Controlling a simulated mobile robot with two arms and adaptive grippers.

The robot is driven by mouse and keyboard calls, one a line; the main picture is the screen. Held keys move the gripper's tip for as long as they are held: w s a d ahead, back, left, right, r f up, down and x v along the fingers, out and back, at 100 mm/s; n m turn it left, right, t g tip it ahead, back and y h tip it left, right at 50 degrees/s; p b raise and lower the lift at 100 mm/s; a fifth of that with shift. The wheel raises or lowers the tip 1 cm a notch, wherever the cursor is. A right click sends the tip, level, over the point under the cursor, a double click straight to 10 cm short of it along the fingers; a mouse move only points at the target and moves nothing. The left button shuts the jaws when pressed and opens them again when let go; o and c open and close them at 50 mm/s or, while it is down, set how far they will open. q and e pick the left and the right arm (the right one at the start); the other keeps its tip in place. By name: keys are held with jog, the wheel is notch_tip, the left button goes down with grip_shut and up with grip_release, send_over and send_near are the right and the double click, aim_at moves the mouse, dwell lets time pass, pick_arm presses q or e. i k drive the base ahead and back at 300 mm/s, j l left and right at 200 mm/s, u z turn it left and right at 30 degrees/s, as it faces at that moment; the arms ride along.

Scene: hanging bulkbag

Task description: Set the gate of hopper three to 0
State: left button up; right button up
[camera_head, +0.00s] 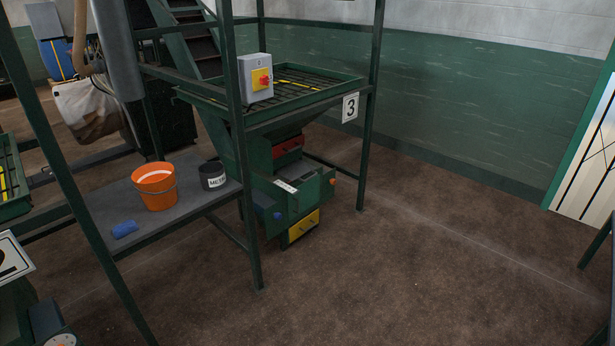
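Hopper three is a green frame with a grated top (300,88) and a white plate marked 3 (350,107). Under it sits a green machine body (312,190) with a red part (288,148), a pale label or scale strip (286,186) and a yellow panel (303,227). The gate's setting is too small to read, and I cannot tell which part is its handle. Neither of my grippers is in view.
A grey box with a red and yellow switch (256,78) is fixed on the front post. A shelf (190,198) holds an orange bucket (155,186), a dark tub (213,175) and a blue item (125,229). Brown floor (420,260) is clear in front and right.

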aim_at(297, 168)
jog(key=i+z, duration=0.1)
jog(key=i, duration=0.3)
jog(key=i+j+z, duration=0.15)
jog(key=i, duration=0.3)
jog(key=i+j+z, duration=0.1)
jog(key=i, duration=0.3)
jog(key=i+j+z, duration=0.1)
jog(key=i+j, duration=0.15)
jog(key=i, duration=0.15)
